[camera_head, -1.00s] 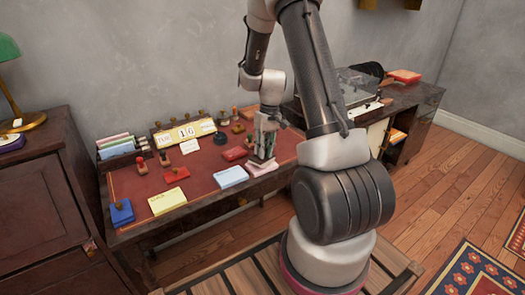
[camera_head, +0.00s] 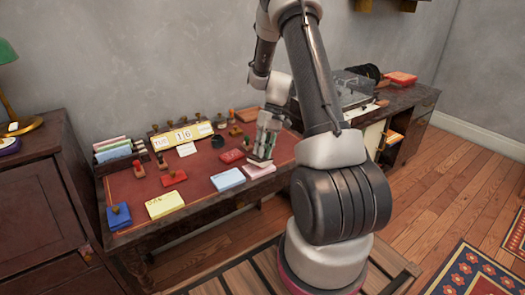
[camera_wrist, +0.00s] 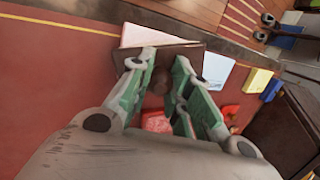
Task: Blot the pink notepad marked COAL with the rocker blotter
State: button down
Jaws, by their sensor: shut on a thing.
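The pink notepad (camera_head: 260,173) lies near the front edge of the desk, right of the blue notepad. Its upper part shows in the wrist view (camera_wrist: 146,35); I cannot read its marking. My gripper (camera_head: 262,158) is shut on the knob of the rocker blotter (camera_head: 258,163). In the wrist view, the green-sided fingers (camera_wrist: 158,84) close around the brown knob, and the dark blotter plate (camera_wrist: 182,55) overlaps part of the pink notepad. I cannot tell whether the blotter touches the paper.
The blue notepad (camera_head: 228,179), yellow notepad (camera_head: 165,204) and a blue stamp pad (camera_head: 118,216) line the front. Red pads (camera_head: 174,178) (camera_head: 231,156) lie behind. Stamps, a calendar (camera_head: 182,137) and a card holder (camera_head: 116,152) stand at the back. Bare red desktop lies between.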

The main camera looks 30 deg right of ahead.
jog(key=shift+s+a+t+h, duration=0.2)
jog(key=shift+a+h, duration=0.15)
jog(key=shift+h, duration=0.2)
jog(key=shift+s+a+t+h, duration=0.1)
jog(key=shift+a+t+h, duration=0.15)
jog(key=shift+h, duration=0.3)
jog(key=shift+w+r, duration=0.1)
jog(key=shift+s+a+v, duration=0.1)
jog(key=shift+a+v, duration=0.15)
jog(key=shift+v, duration=0.85)
jog(key=shift+s+a+v, duration=0.1)
jog(key=shift+a+v, duration=0.1)
jog(key=shift+v, duration=0.9)
jog(key=shift+s+a+v, duration=0.1)
jog(key=shift+a+v, duration=0.15)
jog(key=shift+v, duration=0.85)
jog(key=shift+s+r, duration=0.1)
jog(key=shift+r, duration=0.05)
